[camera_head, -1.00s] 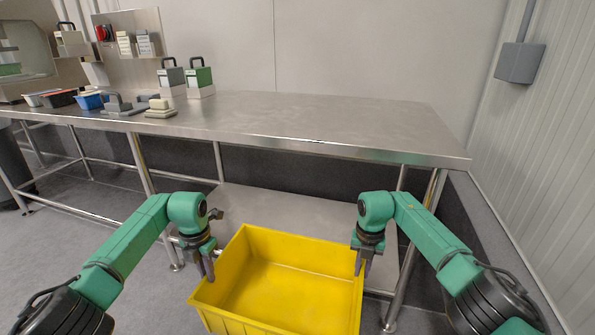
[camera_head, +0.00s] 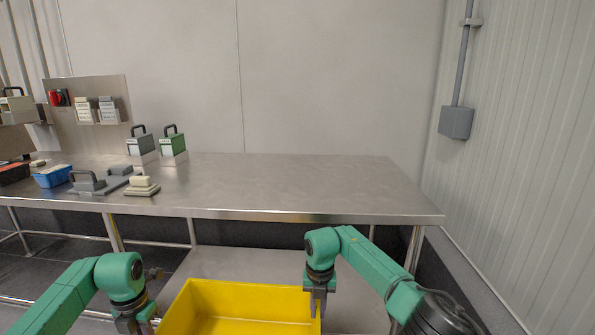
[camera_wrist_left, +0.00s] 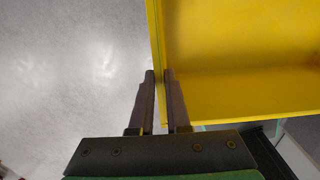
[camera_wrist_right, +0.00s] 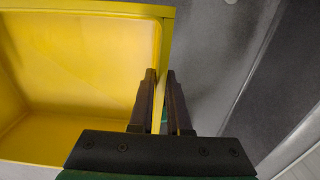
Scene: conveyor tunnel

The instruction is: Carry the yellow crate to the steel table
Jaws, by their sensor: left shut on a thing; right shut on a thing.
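The yellow crate (camera_head: 250,300) hangs between my two grippers at the bottom of the head view, its near part cut off by the frame. It looks empty inside. My right gripper (camera_head: 318,302) is shut on the crate's right wall, and the right wrist view shows that wall between the fingers (camera_wrist_right: 163,85). My left gripper (camera_head: 143,322) is at the left wall; the left wrist view shows its fingers (camera_wrist_left: 162,80) shut on the rim. The steel table (camera_head: 290,185) stands ahead, its top above the crate in the picture.
The table's right half is bare. On its left are a blue bin (camera_head: 53,177), grey handled blocks (camera_head: 88,182), a beige stacked block (camera_head: 142,186), and grey (camera_head: 141,146) and green-topped (camera_head: 173,145) handled boxes. A lower shelf (camera_head: 240,267) lies beneath. A ribbed wall is at right.

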